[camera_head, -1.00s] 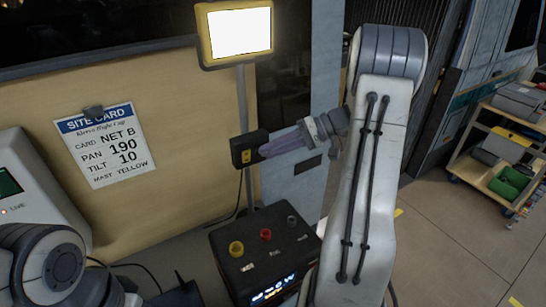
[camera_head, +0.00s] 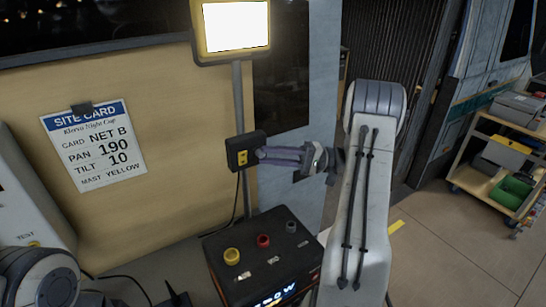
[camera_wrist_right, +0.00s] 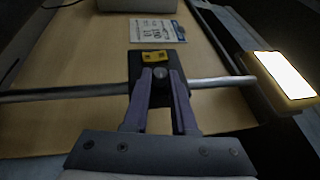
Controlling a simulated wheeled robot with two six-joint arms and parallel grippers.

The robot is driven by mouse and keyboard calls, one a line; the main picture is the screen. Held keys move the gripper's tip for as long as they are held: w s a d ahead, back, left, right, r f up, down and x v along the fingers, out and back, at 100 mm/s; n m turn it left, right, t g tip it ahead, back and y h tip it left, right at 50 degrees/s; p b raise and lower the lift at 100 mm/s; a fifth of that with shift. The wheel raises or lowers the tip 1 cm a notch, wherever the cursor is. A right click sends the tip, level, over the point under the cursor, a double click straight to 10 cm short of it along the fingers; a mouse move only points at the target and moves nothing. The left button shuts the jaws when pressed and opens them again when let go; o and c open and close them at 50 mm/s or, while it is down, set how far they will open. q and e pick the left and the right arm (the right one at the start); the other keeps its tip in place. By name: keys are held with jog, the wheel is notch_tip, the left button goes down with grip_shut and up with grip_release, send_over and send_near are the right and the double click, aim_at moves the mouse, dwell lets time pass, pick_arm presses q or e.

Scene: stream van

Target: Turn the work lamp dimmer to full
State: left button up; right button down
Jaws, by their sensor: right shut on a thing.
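The work lamp (camera_head: 235,26) is lit bright white in a yellow frame on top of a grey pole (camera_head: 239,105). It also shows at the right of the right wrist view (camera_wrist_right: 285,75). On the pole is a small black dimmer box (camera_head: 243,150) with a yellow label. In the right wrist view a round grey knob (camera_wrist_right: 160,72) sits on the box front. My right gripper (camera_head: 262,154) is at this box, its purple fingers shut on the knob from both sides. The knob's setting cannot be read. Of my left arm only links show at bottom left; its gripper is out of view.
A black console (camera_head: 268,262) with yellow, red and grey knobs stands below the gripper. A site card (camera_head: 94,145) hangs on the tan panel. A grey box (camera_head: 30,190) is at the left. A cart (camera_head: 478,168) with bins stands far right beside clear floor.

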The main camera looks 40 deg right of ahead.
dwell(0.5)
jog(key=c, duration=0.7)
grip_release()
jog(key=shift+w, duration=0.1)
pick_arm(q)
jog(key=shift+f, duration=0.1)
